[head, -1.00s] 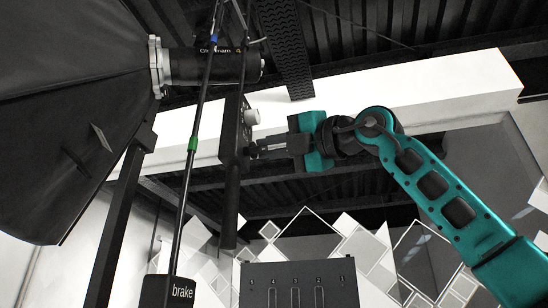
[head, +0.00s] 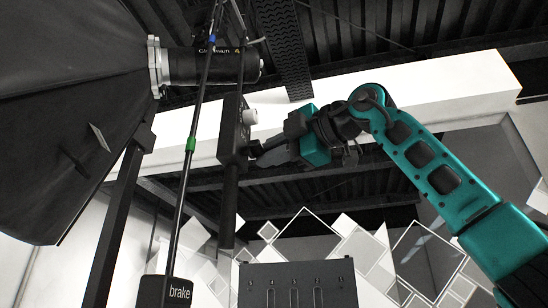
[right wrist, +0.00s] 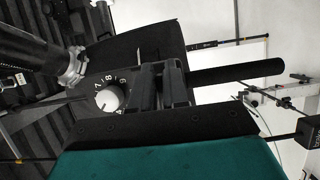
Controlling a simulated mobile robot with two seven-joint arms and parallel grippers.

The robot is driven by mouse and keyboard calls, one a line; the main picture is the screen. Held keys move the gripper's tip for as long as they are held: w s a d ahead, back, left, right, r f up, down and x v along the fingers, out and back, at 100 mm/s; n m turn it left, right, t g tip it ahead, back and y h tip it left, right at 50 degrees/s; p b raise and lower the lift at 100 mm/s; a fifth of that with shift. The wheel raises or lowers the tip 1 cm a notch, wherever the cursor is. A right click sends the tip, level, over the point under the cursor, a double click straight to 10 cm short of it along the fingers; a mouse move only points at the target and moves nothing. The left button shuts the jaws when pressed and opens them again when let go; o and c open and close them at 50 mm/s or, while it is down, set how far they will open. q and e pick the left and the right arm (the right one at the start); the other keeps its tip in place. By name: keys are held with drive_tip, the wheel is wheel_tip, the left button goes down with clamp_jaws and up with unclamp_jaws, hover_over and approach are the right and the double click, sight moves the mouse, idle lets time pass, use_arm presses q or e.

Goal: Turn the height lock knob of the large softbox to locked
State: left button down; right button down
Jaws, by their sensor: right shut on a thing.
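The large black softbox (head: 60,120) fills the left of the head view, with its lamp body (head: 205,66) at the top. A dark control box (head: 231,145) sits on a vertical black post to the right of it. My right gripper (head: 256,150) is at the right side of this box, below a white dial. Its fingers are shut on a small dark part there, apparently the height lock knob, which they mostly hide. In the right wrist view the fingers (right wrist: 165,84) are beside the numbered white dial (right wrist: 107,99). I cannot read the knob's setting. My left gripper is not in view.
A thin pole with a green band (head: 191,144) stands in front of the post, close to the left. A block marked "brake" (head: 178,292) is at the bottom. A dark slotted panel (head: 298,285) stands at bottom centre.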

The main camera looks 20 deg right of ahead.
drive_tip(key=shift+s+a+r, duration=0.3)
drive_tip(key=shift+r, duration=0.05)
drive_tip(key=c, duration=1.1)
unclamp_jaws()
drive_tip(key=shift+w+a+f, duration=0.1)
drive_tip(key=shift+a, duration=0.05)
drive_tip(key=shift+c, duration=0.2)
drive_tip(key=shift+a, duration=0.15)
drive_tip(key=shift+s+d+f, duration=0.1)
drive_tip(key=shift+s+d, duration=0.3)
drive_tip(key=b+v, duration=0.2)
drive_tip(key=v, duration=1)
drive_tip(key=shift+w, duration=0.1)
